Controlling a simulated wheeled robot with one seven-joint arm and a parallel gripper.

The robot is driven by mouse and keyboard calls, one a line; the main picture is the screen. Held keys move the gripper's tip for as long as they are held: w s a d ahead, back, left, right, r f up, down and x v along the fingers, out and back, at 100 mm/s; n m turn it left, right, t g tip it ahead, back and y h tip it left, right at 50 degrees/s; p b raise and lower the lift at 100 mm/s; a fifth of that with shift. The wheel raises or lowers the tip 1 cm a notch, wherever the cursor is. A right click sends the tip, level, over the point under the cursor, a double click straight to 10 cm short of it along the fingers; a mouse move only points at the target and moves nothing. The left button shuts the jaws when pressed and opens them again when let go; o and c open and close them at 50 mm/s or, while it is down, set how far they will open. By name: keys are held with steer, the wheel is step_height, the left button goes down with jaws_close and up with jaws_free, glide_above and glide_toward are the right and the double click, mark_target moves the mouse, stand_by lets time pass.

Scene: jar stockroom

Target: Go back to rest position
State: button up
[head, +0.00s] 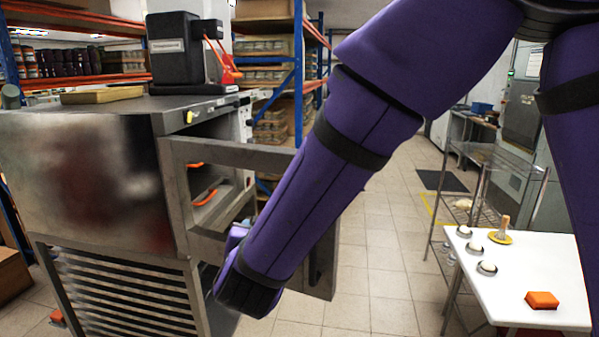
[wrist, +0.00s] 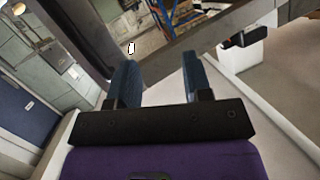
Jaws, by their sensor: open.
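My purple arm reaches down across the middle of the head view, toward the open door of a metal cabinet. My gripper shows in the wrist view (wrist: 160,85), with two blue fingers apart and nothing between them. In the head view the gripper is mostly hidden behind my forearm, beside the cabinet's open door frame (head: 250,155). A grey metal bar (wrist: 215,35) crosses just beyond the fingertips in the wrist view. I cannot tell whether the fingers touch it.
The metal cabinet (head: 80,180) stands at left with a black machine (head: 178,50) on top. A white table (head: 535,285) at right holds an orange block (head: 542,300) and several small items. A wire shelf (head: 490,160) stands behind it. Tiled floor (head: 390,250) is clear between them.

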steer(key=d+r+n+g+y, duration=0.35)
steer(key=d+r, duration=0.85)
steer(key=d, duration=0.4)
steer(key=s+d+m+g+h, duration=0.1)
steer(key=s+d+g+h, duration=0.4)
steer(key=s+d, duration=1.6)
steer(key=shift+d+g, duration=0.65)
steer(key=shift+g, duration=0.2)
